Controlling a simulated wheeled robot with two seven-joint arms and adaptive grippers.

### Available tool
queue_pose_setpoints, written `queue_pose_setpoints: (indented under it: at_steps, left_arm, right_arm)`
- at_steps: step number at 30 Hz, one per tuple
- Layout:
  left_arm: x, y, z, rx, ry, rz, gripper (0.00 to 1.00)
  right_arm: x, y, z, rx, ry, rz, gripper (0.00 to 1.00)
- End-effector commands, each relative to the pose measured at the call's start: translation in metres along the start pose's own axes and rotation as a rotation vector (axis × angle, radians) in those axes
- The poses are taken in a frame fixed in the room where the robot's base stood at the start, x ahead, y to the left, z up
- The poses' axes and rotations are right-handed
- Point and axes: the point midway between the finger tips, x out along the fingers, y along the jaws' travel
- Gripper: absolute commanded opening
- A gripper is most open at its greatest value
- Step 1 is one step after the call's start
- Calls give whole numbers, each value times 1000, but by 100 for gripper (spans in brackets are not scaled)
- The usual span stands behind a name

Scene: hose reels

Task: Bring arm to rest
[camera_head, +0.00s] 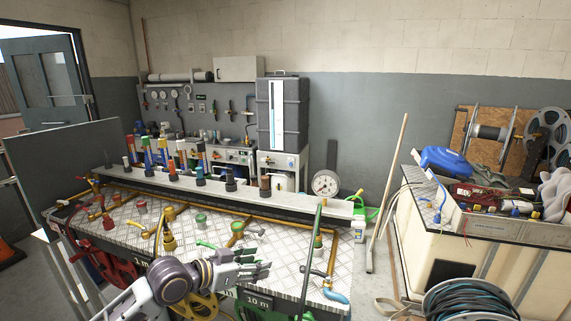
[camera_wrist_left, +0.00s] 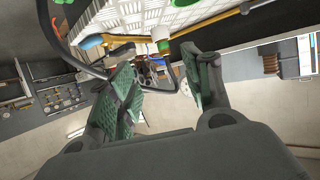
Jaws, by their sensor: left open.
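My left arm comes in from the lower left in the head view. Its left gripper (camera_head: 258,269) is over the front part of the metal plate bench (camera_head: 285,262), fingers pointing right. In the wrist view the left gripper (camera_wrist_left: 165,75) shows two green-padded fingers spread apart with nothing held between them. A dark hose or cable loop passes behind the fingers in that view. Whether the fingers touch anything on the bench cannot be told. My right gripper is not in view.
Taps and pipes stand on the bench, including a yellow valve (camera_head: 168,236) and a green one (camera_head: 237,229). A green upright rod (camera_head: 312,255) is right of the gripper. A crate (camera_head: 440,250) with reels and tools stands at the right. A broom handle (camera_head: 388,190) leans between.

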Motion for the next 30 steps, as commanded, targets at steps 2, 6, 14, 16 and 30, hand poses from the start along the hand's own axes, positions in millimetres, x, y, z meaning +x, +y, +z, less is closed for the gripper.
queue_pose_setpoints:
  at_steps: [2,6,14,16,30]
  left_arm:
    - [0,1,1,-1,-1,1,50]
    - [1,4,6,-3,-12,-2,50]
    - [2,11,17,-8,-35,-6,50]
    - [2,14,22,-10,-44,-8,50]
    - [-3,40,79,-60,-168,-61,50]
  right_arm:
    - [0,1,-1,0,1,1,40]
    - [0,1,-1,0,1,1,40]
    - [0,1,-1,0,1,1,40]
    - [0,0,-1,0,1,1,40]
    - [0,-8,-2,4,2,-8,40]
